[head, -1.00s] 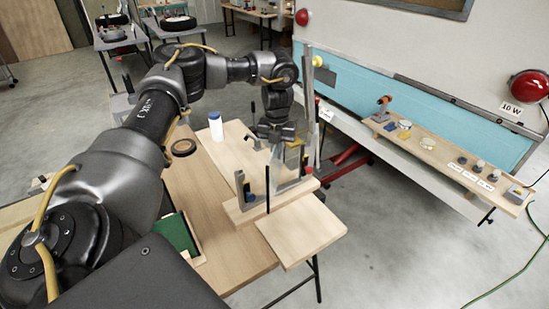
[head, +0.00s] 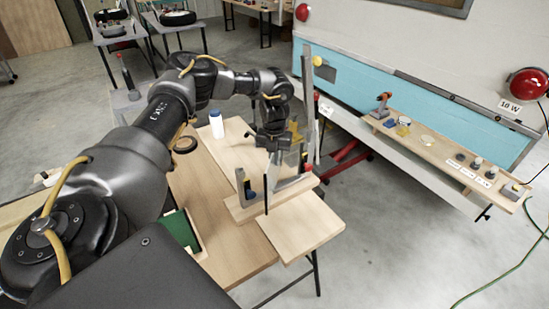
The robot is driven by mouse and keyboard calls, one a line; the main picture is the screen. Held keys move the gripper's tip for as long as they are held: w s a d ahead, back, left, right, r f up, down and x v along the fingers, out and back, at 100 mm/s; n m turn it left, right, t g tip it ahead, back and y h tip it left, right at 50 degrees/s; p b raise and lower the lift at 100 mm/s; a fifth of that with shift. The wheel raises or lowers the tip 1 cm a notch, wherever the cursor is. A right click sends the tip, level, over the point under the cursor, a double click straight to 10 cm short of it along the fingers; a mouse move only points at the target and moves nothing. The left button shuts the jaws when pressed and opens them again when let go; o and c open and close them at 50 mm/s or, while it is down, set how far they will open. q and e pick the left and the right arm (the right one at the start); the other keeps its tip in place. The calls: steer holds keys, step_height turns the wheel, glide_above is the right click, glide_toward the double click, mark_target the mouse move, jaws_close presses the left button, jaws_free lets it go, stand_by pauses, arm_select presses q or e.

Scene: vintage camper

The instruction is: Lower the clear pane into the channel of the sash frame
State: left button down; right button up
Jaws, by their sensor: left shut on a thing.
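The sash frame (head: 246,185) is a grey metal channel standing upright on a wooden base block (head: 240,211) at the bench's right end. Its tall right upright (head: 308,80) rises beside my left gripper. My left gripper (head: 276,142) points down above the frame, between the short left upright and the tall right one. It is shut on the clear pane (head: 288,165), which is see-through and hard to make out. The pane's lower part is close to the frame; I cannot tell if its edge is inside the channel. My right gripper is not in view.
A white bottle with a blue cap (head: 216,125) and a dark tape roll (head: 185,145) stand on the wooden bench (head: 220,260). A green item (head: 180,231) lies nearer. A camper wall with a shelf (head: 445,165) of small parts is at the right.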

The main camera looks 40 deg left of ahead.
arm_select(q)
steer(key=shift+f, duration=0.2)
steer(key=c, duration=1.6)
jaws_free()
step_height(320, 180, up, 12)
steer(key=shift+r+b, duration=0.25)
steer(key=shift+b, duration=0.75)
